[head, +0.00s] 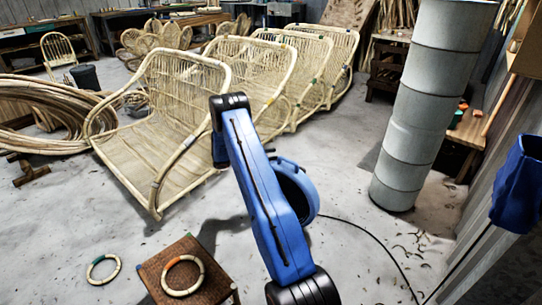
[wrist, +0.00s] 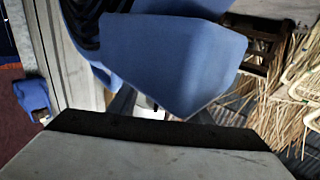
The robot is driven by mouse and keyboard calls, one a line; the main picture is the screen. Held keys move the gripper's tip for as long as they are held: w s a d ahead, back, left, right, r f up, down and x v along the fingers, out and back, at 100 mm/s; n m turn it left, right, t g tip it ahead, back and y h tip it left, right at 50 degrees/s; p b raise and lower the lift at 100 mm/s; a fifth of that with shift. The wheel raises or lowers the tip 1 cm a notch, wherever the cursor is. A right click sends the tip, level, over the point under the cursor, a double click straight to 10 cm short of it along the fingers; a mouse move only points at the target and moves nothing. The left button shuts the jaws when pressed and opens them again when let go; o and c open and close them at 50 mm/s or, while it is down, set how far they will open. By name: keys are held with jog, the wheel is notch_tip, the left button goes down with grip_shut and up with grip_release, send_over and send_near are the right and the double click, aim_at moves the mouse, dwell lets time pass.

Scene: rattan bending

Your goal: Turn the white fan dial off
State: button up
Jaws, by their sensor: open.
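A blue round, drum-like body (head: 306,186) stands on the floor just behind my blue arm in the head view, and a black cord runs from it to the right. It looks like the fan, but my arm covers part of it. I cannot make out the white dial in the head view. In the wrist view a large blue block (wrist: 170,60) fills the upper middle; I cannot tell whether it is the fan. A tiny white spot (wrist: 147,102) shows beneath it. My gripper (wrist: 163,108) is open and mostly hidden by the block; I see nothing held.
A small woven stool (head: 170,248) with a ring on top stands at the lower left, beside another ring (head: 103,269) on the floor. Rattan chair frames (head: 165,125) stand behind. A tall grey column (head: 422,105) stands at the right.

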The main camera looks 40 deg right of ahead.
jog(key=shift+s+d, duration=0.1)
jog(key=shift+c, duration=0.5)
jog(key=c, duration=0.9)
jog(key=shift+c, duration=0.2)
jog(key=shift+t, duration=0.3)
jog(key=n+t+h, duration=0.1)
jog(key=t, duration=0.1)
jog(key=w+n+t+h, duration=0.1)
jog(key=n+t, duration=0.1)
jog(key=n+t+h, duration=0.1)
jog(key=n+t, duration=0.1)
jog(key=t, duration=0.1)
jog(key=shift+w+d, duration=0.35)
jog(key=shift+w+n+t+y, duration=0.1)
jog(key=shift+w+n+t, duration=0.2)
jog(key=shift+n+t, duration=0.85)
jog(key=shift+w+n+t+y, duration=0.1)
jog(key=shift+w+n+t, duration=0.4)
jog(key=shift+t, duration=1)
jog(key=shift+w+n+t+y, duration=0.1)
jog(key=shift+w+n+t, duration=0.05)
jog(key=shift+n+t, duration=1.05)
jog(key=shift+a+t, duration=0.1)
jog(key=shift+t, duration=0.25)
